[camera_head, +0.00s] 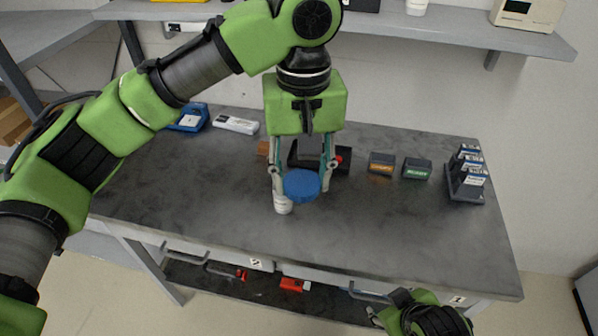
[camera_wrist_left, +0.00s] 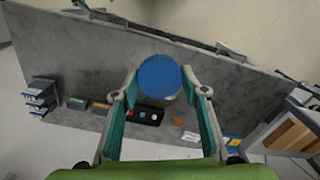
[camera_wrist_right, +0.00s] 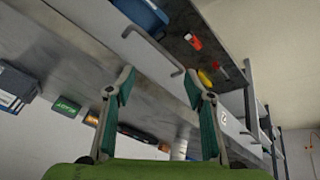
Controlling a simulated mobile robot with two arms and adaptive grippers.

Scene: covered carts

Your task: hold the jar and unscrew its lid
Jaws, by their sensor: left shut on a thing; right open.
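A round blue piece (camera_head: 302,184) is between the fingers of my left gripper (camera_head: 301,187), over the middle of the table. I cannot tell whether it is the whole jar or only its lid. In the left wrist view the blue disc (camera_wrist_left: 160,77) faces the camera at the fingertips, and my left gripper is shut on it. A small white container (camera_head: 283,205) shows just below the left finger. Its link to the blue piece is unclear. My right gripper (camera_wrist_right: 160,83) is open and empty, low near the table's front edge.
The grey table (camera_head: 400,230) is clear at front and right. An orange-labelled box (camera_head: 381,163), a green-labelled box (camera_head: 417,168) and a rack (camera_head: 466,178) stand at right. A dark tray (camera_head: 308,153) lies behind my left gripper.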

